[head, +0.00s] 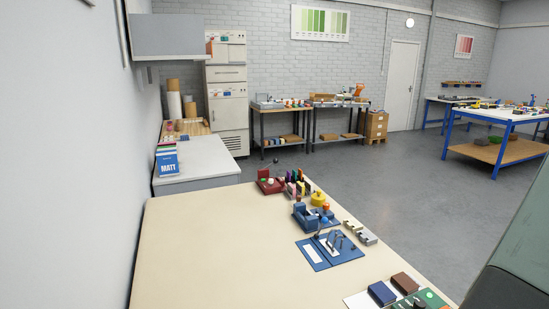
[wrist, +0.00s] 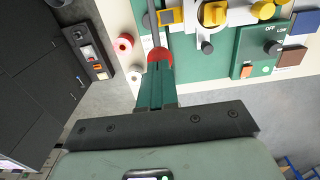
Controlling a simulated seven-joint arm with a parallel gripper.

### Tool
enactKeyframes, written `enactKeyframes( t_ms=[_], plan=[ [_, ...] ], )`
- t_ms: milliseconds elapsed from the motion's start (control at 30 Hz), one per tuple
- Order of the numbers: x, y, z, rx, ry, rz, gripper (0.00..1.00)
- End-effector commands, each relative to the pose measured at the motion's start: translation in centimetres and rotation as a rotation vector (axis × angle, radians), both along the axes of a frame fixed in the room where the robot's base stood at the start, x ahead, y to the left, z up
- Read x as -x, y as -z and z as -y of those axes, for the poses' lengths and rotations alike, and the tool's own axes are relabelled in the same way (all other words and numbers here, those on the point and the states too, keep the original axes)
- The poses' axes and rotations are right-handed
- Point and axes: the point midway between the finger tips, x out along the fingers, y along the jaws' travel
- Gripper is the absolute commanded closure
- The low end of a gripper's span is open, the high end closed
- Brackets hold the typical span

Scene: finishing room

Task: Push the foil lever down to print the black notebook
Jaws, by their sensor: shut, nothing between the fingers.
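The foil lever (wrist: 154,22) is a grey rod ending in a red ball knob (wrist: 161,54), at the top middle of the wrist view. My gripper (wrist: 157,70) is shut and empty. Its green fingertips lie right at the knob and overlap its lower edge in the picture; I cannot tell whether they touch. The lever stands over the green press base (wrist: 195,55), which has yellow parts and a dial marked OFF and LOW. In the head view only the edge of the green base (head: 434,299) shows, bottom right. I cannot make out the black notebook.
A blue block (wrist: 305,22) and a brown block (wrist: 291,56) lie right of the press. A red roll (wrist: 123,43), a white roll and a dark switch panel (wrist: 91,51) are to its left. The beige table (head: 215,245) is clear at its left.

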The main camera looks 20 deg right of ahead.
Motion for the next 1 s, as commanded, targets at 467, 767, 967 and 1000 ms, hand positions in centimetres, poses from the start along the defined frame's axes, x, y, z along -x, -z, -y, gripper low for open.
enactKeyframes(
  t_ms=[467,767,967,1000],
  plan=[
    [0.0,1.7,0.0,-0.005,-0.002,-0.001,1.0],
    [0.0,3.1,0.2,-0.005,-0.001,-0.001,1.0],
    [0.0,4.1,0.4,-0.005,0.0,0.0,1.0],
    [0.0,4.3,0.4,-0.004,0.0,0.0,1.0]
  ],
)
